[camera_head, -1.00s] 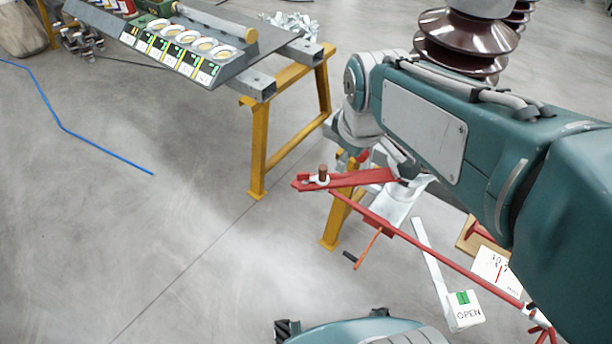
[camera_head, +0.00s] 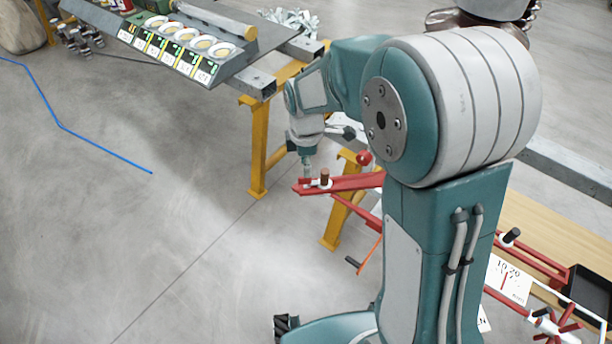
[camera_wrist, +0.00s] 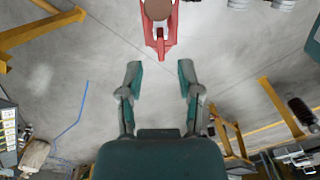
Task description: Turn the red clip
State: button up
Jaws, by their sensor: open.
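A red arm-like piece (camera_head: 350,182), which I take for the red clip, juts out left from the frame, with a brown knob (camera_head: 325,175) near its tip. In the wrist view the forked red tip (camera_wrist: 160,46) sits at top centre, with the round brown knob top (camera_wrist: 157,9) above it. My gripper (camera_wrist: 159,72) is open and empty, its two fingers spread either side of the line to the red tip. The tip shows just beyond the fingertips, not between them. In the head view my gripper (camera_head: 307,172) hangs right by the tip; whether they touch cannot be told.
Yellow trestle legs (camera_head: 340,205) stand under the red piece. A sloped panel with round dials (camera_head: 175,45) is at upper left. A red ball (camera_head: 364,158) sits behind the red piece. Red rods and a white card (camera_head: 508,280) lie right.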

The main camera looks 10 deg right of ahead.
aim_at(310, 180)
notch_tip(310, 180, down, 5)
jog(key=shift+f, duration=0.15)
grip_shut()
